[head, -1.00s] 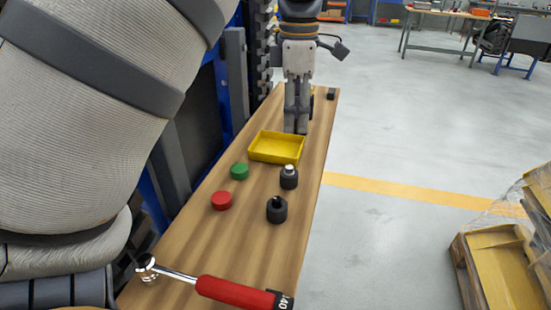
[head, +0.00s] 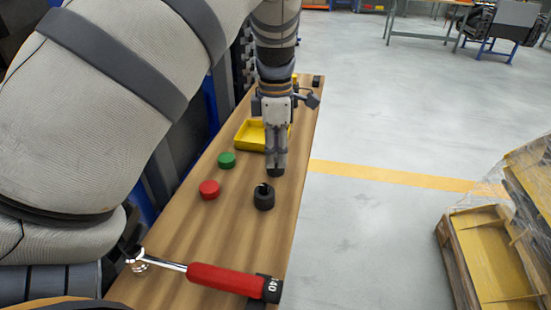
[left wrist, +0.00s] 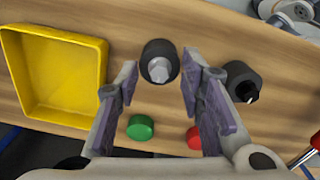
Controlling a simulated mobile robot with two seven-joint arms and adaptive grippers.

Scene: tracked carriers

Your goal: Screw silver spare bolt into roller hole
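A black roller (left wrist: 152,47) with a silver bolt (left wrist: 159,70) in its top stands on the bench in the left wrist view. My left gripper (left wrist: 161,78) is open, its fingers to either side of this roller and bolt with gaps showing. In the head view my left gripper (head: 276,170) points down and hides this roller. A second black roller (head: 264,199) stands upright nearer on the bench, with a dark piece or opening on top; it also shows in the left wrist view (left wrist: 240,76). My right gripper is not in view.
A yellow tray (head: 242,143), a green cap (head: 227,160) and a red cap (head: 209,189) are on the wooden bench (head: 230,225). A red-handled torque wrench (head: 222,279) lies at the near end. A pallet (head: 460,245) stands on the floor to the right.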

